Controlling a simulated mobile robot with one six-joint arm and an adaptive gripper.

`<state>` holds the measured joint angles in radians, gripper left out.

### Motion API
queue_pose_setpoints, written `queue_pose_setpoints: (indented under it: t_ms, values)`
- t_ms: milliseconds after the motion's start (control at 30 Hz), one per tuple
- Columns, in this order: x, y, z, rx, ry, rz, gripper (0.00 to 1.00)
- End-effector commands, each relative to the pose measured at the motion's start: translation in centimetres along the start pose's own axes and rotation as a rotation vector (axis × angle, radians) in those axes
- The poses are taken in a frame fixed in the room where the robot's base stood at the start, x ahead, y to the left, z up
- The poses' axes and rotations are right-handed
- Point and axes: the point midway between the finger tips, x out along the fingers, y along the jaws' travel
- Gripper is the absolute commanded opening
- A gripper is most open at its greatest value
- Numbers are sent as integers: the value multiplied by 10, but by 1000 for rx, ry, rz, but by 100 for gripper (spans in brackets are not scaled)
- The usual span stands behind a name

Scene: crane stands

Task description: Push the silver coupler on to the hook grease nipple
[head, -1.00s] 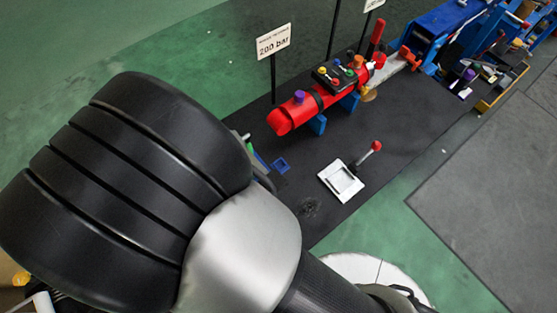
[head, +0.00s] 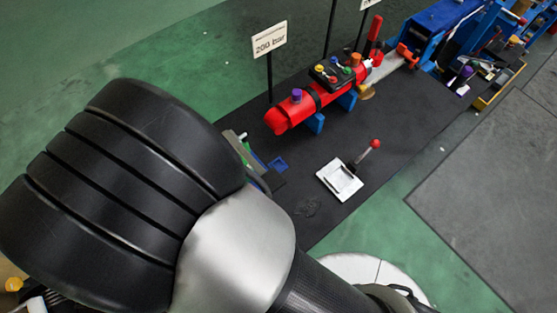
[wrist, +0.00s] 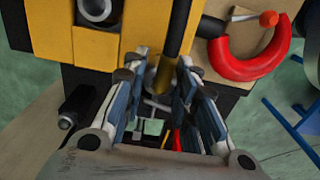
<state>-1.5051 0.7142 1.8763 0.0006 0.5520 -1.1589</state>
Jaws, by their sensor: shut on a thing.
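In the wrist view my gripper (wrist: 160,72) reaches up the picture with its two blue-grey and white fingers close around a slim upright thing. A small silver-grey part, which looks like the coupler (wrist: 151,78), shows between the fingertips. A dark and brass-coloured rod (wrist: 174,40) runs up from there, in front of the yellow block. The fingers hide most of what they hold. A red hook (wrist: 250,66) curves at the upper right, apart from the gripper. I cannot make out its grease nipple. In the head view my arm hides the gripper and the hook.
A yellow and black block (wrist: 80,45) with a silver ring fills the upper left of the wrist view. The head view shows a red cylinder (head: 300,108), a white tray (head: 339,181) and a 200 bar sign (head: 269,41).

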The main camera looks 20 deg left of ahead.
Motion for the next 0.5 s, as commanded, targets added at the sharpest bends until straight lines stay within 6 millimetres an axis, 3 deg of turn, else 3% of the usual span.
queue_pose_setpoints:
  t_ms: [67,100,400,500]
  values:
    - [2,0,0,0,0,0,0]
    - [2,0,0,0,0,1,28]
    - [1,0,0,0,0,1,48]
    - [1,0,0,0,0,1,50]
